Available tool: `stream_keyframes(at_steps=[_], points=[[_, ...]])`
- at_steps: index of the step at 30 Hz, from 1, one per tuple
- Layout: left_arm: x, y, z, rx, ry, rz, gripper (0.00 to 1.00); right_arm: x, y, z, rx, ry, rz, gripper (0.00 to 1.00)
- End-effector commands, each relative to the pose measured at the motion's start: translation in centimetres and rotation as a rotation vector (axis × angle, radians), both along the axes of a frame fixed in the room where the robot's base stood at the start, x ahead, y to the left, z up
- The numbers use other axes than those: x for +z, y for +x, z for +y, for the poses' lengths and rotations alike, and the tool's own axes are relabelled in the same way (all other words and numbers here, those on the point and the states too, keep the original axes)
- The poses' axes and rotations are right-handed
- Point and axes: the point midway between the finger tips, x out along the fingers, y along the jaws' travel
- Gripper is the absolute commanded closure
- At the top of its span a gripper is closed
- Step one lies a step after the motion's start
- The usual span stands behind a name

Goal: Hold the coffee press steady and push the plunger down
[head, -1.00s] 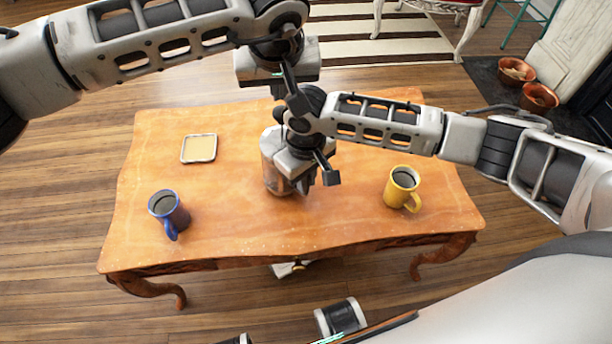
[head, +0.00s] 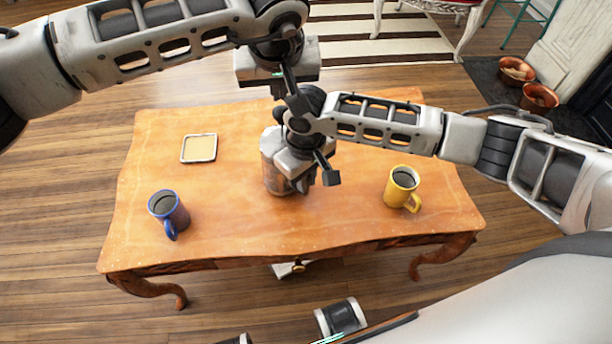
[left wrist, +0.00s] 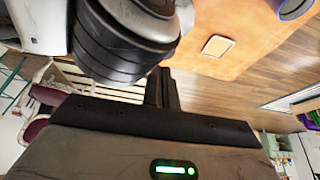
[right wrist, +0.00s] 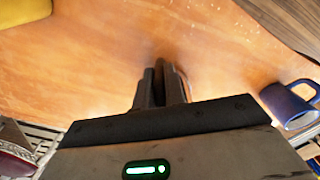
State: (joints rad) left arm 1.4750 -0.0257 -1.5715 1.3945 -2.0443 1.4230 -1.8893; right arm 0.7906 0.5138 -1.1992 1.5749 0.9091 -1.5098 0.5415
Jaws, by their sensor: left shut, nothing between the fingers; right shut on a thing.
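The coffee press (head: 272,178) stands upright on the wooden table, a clear cylinder partly covered by my right gripper and wrist. Its plunger top is hidden behind my arms. My right gripper (head: 304,184) is shut on the coffee press at its right side, probably at the handle; its fingers show close together in the right wrist view (right wrist: 162,86). My left gripper (head: 280,92) is above the press, pointing down, shut and empty. Its fingers show in the left wrist view (left wrist: 161,88). I cannot tell whether it touches the plunger.
A blue mug (head: 169,212) of dark drink stands at the table's left front. A yellow mug (head: 402,188) stands right of the press. A square coaster (head: 199,148) lies at the left back. The table (head: 240,235) is otherwise clear. Copper pots (head: 539,97) stand on the floor.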

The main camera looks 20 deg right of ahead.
Motion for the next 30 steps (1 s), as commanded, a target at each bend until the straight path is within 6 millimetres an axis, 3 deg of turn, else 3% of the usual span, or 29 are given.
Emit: stream_keyframes(at_steps=[30], points=[[-2.2, 0.0, 0.1, 0.001, 0.002, 0.002, 1.00, 0.4, 0.3, 0.2, 0.002, 0.006, -0.009, 1.00]])
